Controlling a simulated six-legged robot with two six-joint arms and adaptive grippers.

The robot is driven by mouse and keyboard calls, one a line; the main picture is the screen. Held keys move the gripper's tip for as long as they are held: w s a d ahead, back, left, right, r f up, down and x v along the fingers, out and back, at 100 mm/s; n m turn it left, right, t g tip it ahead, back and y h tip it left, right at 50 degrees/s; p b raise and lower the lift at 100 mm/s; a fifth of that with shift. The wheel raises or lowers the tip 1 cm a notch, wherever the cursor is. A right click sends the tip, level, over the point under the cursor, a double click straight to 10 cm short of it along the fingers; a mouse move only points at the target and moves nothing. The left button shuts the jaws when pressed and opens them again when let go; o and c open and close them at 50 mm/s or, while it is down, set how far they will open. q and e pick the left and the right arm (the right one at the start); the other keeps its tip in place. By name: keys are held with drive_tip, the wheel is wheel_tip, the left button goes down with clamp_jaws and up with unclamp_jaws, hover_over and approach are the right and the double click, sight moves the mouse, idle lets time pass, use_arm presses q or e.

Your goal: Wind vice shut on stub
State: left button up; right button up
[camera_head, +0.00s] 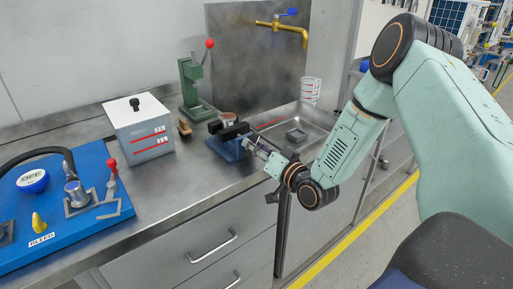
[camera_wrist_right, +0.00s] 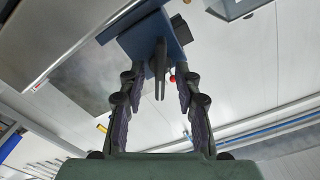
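The blue vice (camera_head: 226,149) with black jaws stands on the steel bench near its front edge. A brownish round piece (camera_head: 228,116), perhaps the stub, shows at the far side of the jaws; I cannot tell how tightly the jaws sit on it. My right gripper (camera_head: 257,147) is at the vice's right front side. In the right wrist view, its two fingers (camera_wrist_right: 160,82) are apart, with the vice's dark handle (camera_wrist_right: 160,68) between them and no clear contact. The blue vice body (camera_wrist_right: 132,40) is just beyond. My left gripper is out of view.
A green press (camera_head: 193,88) with a red knob stands behind the vice. A white box (camera_head: 139,125) and a blue panel (camera_head: 75,222) with valves lie left. A sink (camera_head: 318,120) with a brass tap (camera_head: 280,27) is at right. Drawers (camera_head: 215,250) are below.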

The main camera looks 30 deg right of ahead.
drive_tip(key=shift+w+f, duration=0.1)
drive_tip(key=shift+w, duration=0.05)
drive_tip(key=shift+c, duration=1)
clamp_jaws()
drive_tip(key=shift+m, duration=0.3)
drive_tip(key=m+b, duration=0.1)
drive_tip(key=m, duration=0.1)
drive_tip(key=shift+m, duration=0.3)
drive_tip(key=shift+m+b, duration=0.65)
drive_tip(key=shift+m, duration=1.05)
